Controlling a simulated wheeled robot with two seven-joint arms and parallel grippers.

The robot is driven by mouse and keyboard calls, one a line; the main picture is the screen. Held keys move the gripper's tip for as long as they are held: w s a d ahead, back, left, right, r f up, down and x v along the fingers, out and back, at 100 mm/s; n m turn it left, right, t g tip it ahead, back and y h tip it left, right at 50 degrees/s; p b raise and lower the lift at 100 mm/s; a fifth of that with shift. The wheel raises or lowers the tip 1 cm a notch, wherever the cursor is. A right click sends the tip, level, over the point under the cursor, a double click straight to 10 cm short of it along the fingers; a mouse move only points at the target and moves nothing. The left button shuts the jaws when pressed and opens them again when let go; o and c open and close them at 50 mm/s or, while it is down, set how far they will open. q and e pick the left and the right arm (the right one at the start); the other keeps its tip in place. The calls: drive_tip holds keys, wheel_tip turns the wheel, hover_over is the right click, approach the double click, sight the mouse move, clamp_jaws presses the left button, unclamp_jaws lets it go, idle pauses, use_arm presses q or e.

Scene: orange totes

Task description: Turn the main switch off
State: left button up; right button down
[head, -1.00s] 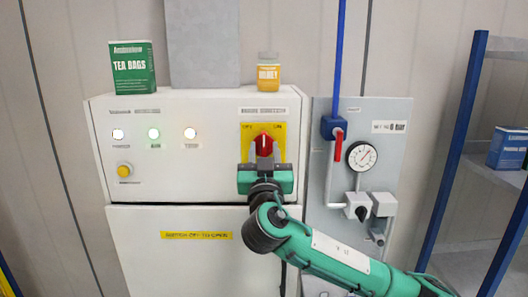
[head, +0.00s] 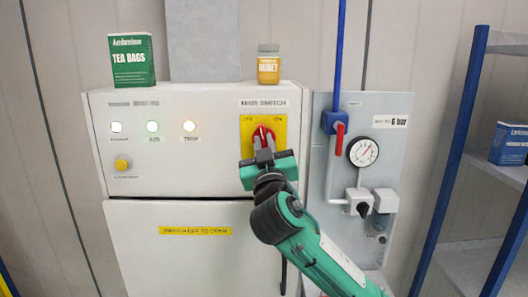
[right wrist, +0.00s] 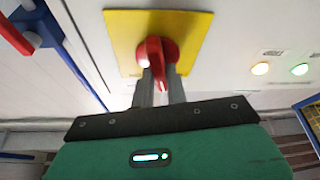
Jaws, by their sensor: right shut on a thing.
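The main switch is a red rotary handle (head: 263,131) on a yellow plate (head: 279,126) at the upper right of the white cabinet front, with OFF at the plate's upper left and ON at its upper right. My right gripper (head: 264,147) reaches it from below and is shut on the red handle. The gripper and handle lean with their tops slightly left. In the right wrist view, the handle (right wrist: 156,52) sits between the two grey fingers (right wrist: 160,88), with the yellow plate behind. My left gripper is not in view.
The white cabinet (head: 215,140) has several lit lamps, including a green one (head: 152,126). A tea box (head: 132,60) and honey jar (head: 268,64) stand on top. Right of the switch, a grey panel (head: 350,110) carries a red-handled valve (head: 339,138) and gauge (head: 363,152). A blue-post shelf stands farther right.

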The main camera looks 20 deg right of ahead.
drive_tip(key=shift+r+n+y+p, duration=0.1)
drive_tip(key=shift+n+y+p, duration=0.3)
drive_tip(key=shift+n, duration=0.7)
drive_tip(key=n+g+y+p, duration=0.1)
drive_tip(key=n+p, duration=0.4)
drive_tip(key=n+g+y+p, duration=0.1)
drive_tip(key=n+y+p, duration=0.1)
drive_tip(key=n+p, duration=0.2)
drive_tip(key=n+g+y+p, duration=0.1)
drive_tip(key=n+y+p, duration=0.1)
drive_tip(key=n+p, duration=0.3)
drive_tip(key=shift+r+n+g+p, duration=0.25)
drive_tip(key=shift+n+g+p, duration=0.05)
drive_tip(key=shift+p, duration=1.1)
drive_tip(key=shift+f+n+p, duration=0.3)
drive_tip(key=shift+n+p, duration=0.6)
drive_tip(key=shift+p, duration=0.3)
drive_tip(key=shift+g, duration=0.3)
drive_tip(key=c, duration=1.4)
unclamp_jaws()
drive_tip(key=shift+s, duration=0.1)
